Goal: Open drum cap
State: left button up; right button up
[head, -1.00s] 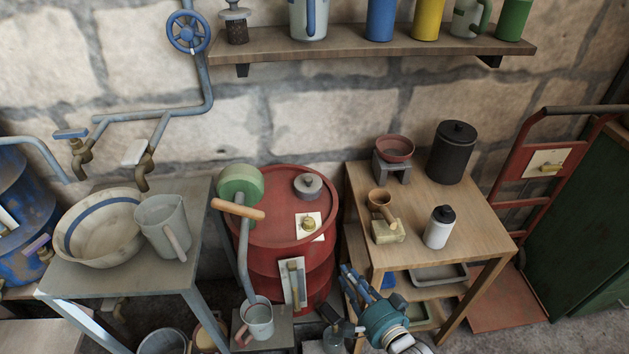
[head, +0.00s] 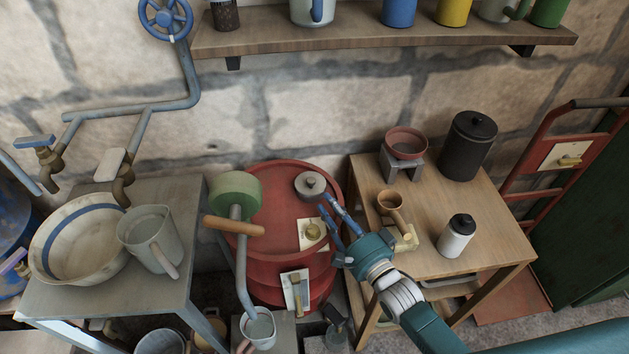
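The red drum (head: 272,262) stands between the two tables. A grey round cap with a small knob (head: 310,186) sits on its top, toward the back right. A brass knob on a pale plate (head: 313,231) is on the drum top nearer the front. My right gripper (head: 328,206) reaches in from the lower right over the drum's right edge. Its blue fingers are spread and empty, with their tips just in front of the grey cap and close to the brass knob. I cannot tell whether they touch either. My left gripper is out of view.
A green-wheeled pump with a wooden handle (head: 235,227) rises at the drum's left, above a grey jug (head: 258,328). A grey table (head: 185,195) is at left.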

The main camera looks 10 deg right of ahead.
aim_at(313, 183)
jog(key=x, duration=0.5)
jog(key=shift+a+r, duration=0.1)
jog(key=shift+r, duration=0.05)
jog(key=shift+x, duration=1.6)
grip_shut()
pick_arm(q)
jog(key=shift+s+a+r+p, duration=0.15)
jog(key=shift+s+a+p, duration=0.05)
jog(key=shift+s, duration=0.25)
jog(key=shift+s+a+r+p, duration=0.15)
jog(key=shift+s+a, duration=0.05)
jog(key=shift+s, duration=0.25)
pick_arm(e)
jog(key=shift+w, duration=0.1)
